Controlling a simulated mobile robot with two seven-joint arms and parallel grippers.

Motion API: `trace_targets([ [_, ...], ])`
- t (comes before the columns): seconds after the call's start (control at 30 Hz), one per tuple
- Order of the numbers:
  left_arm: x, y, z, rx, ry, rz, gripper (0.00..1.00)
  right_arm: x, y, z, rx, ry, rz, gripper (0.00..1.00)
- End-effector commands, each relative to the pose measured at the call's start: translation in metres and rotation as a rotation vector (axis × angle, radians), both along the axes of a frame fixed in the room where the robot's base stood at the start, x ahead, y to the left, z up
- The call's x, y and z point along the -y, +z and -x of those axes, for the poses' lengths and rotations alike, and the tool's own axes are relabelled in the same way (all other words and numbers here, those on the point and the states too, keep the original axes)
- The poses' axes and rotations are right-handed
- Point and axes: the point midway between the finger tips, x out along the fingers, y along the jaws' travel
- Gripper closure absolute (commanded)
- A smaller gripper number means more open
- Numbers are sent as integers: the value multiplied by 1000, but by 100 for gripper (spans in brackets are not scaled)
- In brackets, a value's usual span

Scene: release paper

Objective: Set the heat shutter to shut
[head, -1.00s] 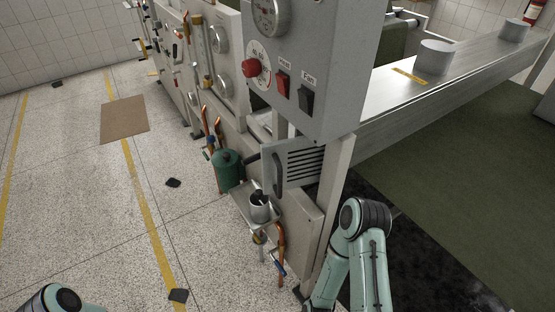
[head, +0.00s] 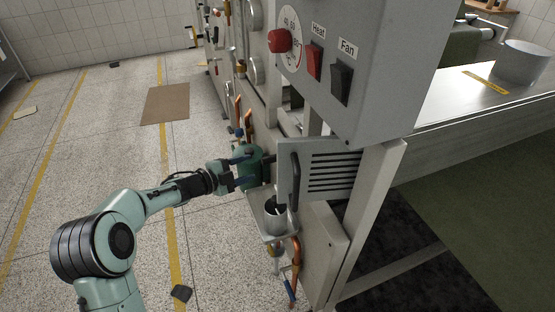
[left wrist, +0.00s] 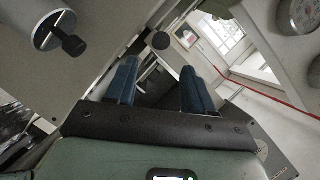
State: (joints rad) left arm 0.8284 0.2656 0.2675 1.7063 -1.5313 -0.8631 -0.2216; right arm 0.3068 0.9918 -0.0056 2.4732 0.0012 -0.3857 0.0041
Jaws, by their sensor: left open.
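The slotted metal plate (head: 332,168) with a dark upright handle (head: 295,182) sits below the grey control box; I take it to be the heat shutter, but no label on it is visible. My left gripper (head: 248,168) is open, left of this plate and in front of the green canister (head: 252,163). In the left wrist view, its blue fingers (left wrist: 160,90) are apart with nothing clearly held. My right gripper is out of view.
The control box (head: 385,75) has a red dial (head: 280,40), a red Heat switch (head: 315,62) and a dark Fan switch (head: 341,83). A metal cup (head: 275,212) stands on a small shelf below the handle. The floor at left is open.

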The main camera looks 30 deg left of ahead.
Motion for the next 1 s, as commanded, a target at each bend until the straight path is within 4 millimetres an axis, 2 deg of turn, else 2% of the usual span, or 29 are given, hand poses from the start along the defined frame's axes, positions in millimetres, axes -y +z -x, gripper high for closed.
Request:
trace_targets([
  [0.3, 27, -14, -62, 0, -1, 8, 47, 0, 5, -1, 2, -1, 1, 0],
  [0.5, 37, -21, -92, 0, -1, 8, 47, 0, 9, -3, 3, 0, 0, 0],
  [0.7, 42, -24, -104, -1, 2, 6, 47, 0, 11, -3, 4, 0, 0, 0],
  [0.97, 42, -25, -106, -1, 2, 6, 47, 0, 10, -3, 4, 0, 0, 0],
  [1.0, 42, -25, -106, -1, 2, 6, 50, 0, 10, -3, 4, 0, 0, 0],
])
